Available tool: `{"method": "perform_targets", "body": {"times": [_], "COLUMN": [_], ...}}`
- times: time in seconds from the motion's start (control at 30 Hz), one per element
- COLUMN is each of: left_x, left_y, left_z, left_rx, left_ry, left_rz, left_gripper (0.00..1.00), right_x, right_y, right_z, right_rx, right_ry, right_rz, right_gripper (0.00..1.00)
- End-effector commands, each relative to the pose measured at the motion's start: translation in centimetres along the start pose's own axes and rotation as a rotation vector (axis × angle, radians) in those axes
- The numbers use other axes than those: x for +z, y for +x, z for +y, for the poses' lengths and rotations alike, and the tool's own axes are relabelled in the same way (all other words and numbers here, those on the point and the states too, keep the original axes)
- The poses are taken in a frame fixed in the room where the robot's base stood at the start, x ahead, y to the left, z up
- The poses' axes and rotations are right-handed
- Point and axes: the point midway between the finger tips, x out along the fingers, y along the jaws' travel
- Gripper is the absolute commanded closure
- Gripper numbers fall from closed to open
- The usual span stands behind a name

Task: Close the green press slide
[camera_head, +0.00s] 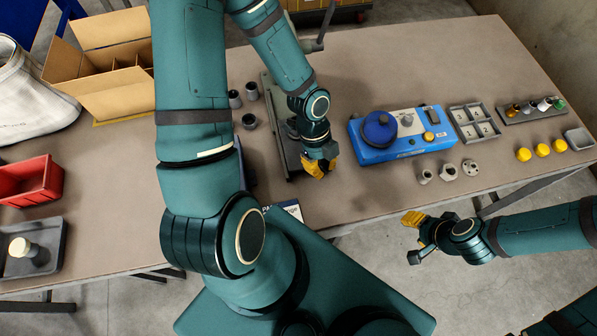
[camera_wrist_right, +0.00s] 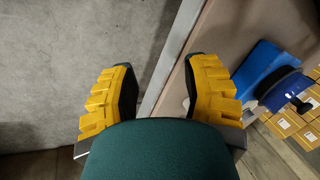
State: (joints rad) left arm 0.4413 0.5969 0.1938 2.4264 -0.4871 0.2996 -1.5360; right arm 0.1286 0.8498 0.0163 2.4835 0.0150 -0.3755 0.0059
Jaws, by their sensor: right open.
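A grey-green press (camera_head: 275,110) stands near the middle of the table in the head view, with a dark lever (camera_head: 325,25) rising at its back. My left arm covers much of it, so its slide and how far that slide is open are hidden. My left gripper (camera_head: 319,168) points down over the front end of the press. Its yellow fingers look close together; whether they touch anything is unclear. My right gripper (camera_head: 416,236) is open and empty beyond the table's front edge. Its spread fingers also show in the right wrist view (camera_wrist_right: 160,78).
A blue machine (camera_head: 400,135) with a round knob stands right of the press. Grey fittings (camera_head: 448,171), yellow caps (camera_head: 541,150) and a divided tray (camera_head: 474,123) lie further right. Dark cylinders (camera_head: 250,121) stand left of the press. A red bin (camera_head: 30,183) is far left.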

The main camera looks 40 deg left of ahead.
Motion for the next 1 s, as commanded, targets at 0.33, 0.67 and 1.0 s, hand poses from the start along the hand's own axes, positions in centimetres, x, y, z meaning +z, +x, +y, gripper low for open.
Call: {"method": "perform_targets", "body": {"times": [0.33,0.67,1.0], "left_x": [2.8,3.3,3.6], "left_y": [-2.9,1.3,6.5], "left_z": [2.0,2.4,2.9], "left_rx": [0.106,0.114,0.112], "left_ry": [0.479,0.495,0.494], "left_rz": [-0.057,-0.056,-0.057], "left_gripper": [1.0,1.0,1.0], "right_x": [-0.2,0.4,1.4], "right_y": [-0.4,1.3,3.1], "right_z": [-0.1,0.5,1.2], "right_rx": [0.0,0.0,-0.002], "right_ry": [0.001,-0.002,-0.008], "right_rz": [0.004,-0.007,-0.027], "right_gripper": [0.53,0.53,0.53]}}
